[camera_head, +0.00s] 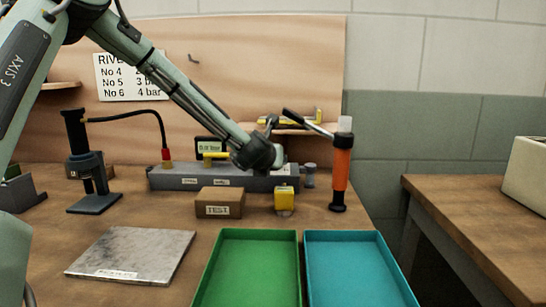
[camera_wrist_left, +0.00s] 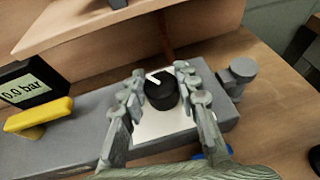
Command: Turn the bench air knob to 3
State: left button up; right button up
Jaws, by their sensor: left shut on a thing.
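The black air knob (camera_wrist_left: 161,92) sits on a white plate (camera_wrist_left: 150,128) at the right end of the grey bench air block (camera_wrist_left: 70,140). Its white pointer mark points to the upper left in the left wrist view. My left gripper (camera_wrist_left: 160,84) is shut on the knob, one finger on each side. The display (camera_wrist_left: 28,92) reads 0.0 bar. In the head view my left gripper (camera_head: 264,158) is over the right end of the block (camera_head: 185,178) and hides the knob. The scale numbers are not readable. My right gripper is not in view.
A yellow lever (camera_wrist_left: 40,115) is on the block. An orange rivet tool (camera_head: 341,170) stands to the right. A TEST box (camera_head: 219,203), yellow-topped block (camera_head: 285,200), metal plate (camera_head: 130,255), green tray (camera_head: 205,285) and blue tray (camera_head: 398,280) lie in front. A pressure chart (camera_head: 128,76) hangs behind.

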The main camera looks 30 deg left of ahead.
pick_arm(q)
jog(key=shift+n+g+y, duration=0.4)
jog(key=shift+n+y, duration=0.1)
jog(key=shift+n, duration=0.1)
jog(key=shift+n+y, duration=0.3)
jog(key=shift+y, duration=0.1)
jog(key=o, duration=1.2)
jog(key=shift+c, duration=0.2)
